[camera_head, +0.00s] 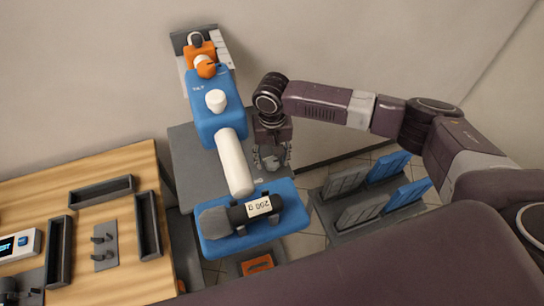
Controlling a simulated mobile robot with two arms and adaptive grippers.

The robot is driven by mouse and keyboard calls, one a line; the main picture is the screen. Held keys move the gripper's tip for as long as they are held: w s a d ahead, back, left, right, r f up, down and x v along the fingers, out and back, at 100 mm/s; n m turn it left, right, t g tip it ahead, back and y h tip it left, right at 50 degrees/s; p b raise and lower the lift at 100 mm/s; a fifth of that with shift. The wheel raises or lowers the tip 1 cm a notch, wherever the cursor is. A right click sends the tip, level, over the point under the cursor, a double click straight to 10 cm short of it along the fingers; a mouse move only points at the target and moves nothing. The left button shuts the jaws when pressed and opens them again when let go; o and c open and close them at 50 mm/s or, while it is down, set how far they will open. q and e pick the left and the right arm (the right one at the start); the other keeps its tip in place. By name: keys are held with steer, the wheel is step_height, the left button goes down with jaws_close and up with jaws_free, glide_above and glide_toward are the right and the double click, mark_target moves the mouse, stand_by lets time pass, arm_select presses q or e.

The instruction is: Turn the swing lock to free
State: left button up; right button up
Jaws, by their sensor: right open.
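A blue machine head (213,112) with a white cap knob (215,100) and a long white cylinder (236,165) stands on a grey stand. My right gripper (272,162) points down beside the white cylinder, over the grey stand. Its fingers are apart. A small pale part shows at the fingertips; I cannot tell whether it is the swing lock or touches the fingers. No part is clearly readable as the swing lock. My left gripper is not in view.
A blue tray (286,214) holds a dark cylinder labelled 200 g (236,213) in front of the gripper. A grey rack (344,227) with blue and grey plates stands at right. A wooden table (105,195) with dark trays is at left.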

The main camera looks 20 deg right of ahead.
steer(key=c, duration=1.1)
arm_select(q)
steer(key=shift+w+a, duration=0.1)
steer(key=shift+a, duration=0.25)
arm_select(e)
steer(key=shift+c, duration=0.2)
